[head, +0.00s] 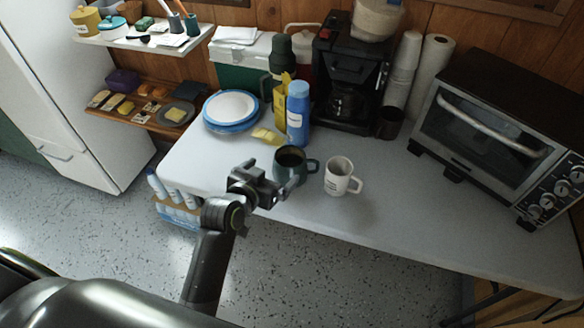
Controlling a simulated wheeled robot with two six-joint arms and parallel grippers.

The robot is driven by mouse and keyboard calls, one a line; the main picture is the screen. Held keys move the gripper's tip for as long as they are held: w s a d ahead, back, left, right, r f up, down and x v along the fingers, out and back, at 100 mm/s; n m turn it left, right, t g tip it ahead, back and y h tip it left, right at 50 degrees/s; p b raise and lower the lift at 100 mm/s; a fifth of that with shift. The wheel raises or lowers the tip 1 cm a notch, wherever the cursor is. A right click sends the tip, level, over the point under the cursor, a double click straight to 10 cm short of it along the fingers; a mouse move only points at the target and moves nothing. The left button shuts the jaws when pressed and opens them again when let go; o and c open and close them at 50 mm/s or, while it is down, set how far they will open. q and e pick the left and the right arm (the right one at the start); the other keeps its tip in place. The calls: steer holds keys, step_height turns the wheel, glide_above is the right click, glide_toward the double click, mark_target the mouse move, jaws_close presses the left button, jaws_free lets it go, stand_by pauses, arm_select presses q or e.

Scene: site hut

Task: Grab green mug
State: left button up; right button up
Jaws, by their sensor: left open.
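The green mug (289,162) is dark green and stands upright on the table near its front edge, its handle pointing right. A dark opening shows at its top. My left gripper (272,181) is open just in front of and a little left of the green mug, and its fingers overlap the mug's lower front in the head view. I cannot tell whether they touch it. A white mug (338,177) with dark lettering stands close to the right of the green mug. My right gripper does not show.
Behind the mugs stand a blue bottle (298,113), a coffee maker (348,72) and a stack of plates (231,108). A toaster oven (503,130) fills the right. The table (420,215) is clear right of the white mug. Bottles in a carton (176,208) stand below the left edge.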

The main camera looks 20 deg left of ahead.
mark_target(277, 168)
arm_select(q)
steer(key=x, duration=0.3)
steer(key=shift+w+f, duration=0.2)
steer(key=shift+w, duration=0.15)
steer(key=x, duration=0.4)
steer(key=shift+d+r+p, duration=0.15)
steer(key=shift+d+p, duration=0.15)
steer(key=shift+w+f, duration=0.25)
steer(key=shift+w, duration=0.3)
steer(key=c, duration=1.5)
steer(key=shift+r, duration=0.1)
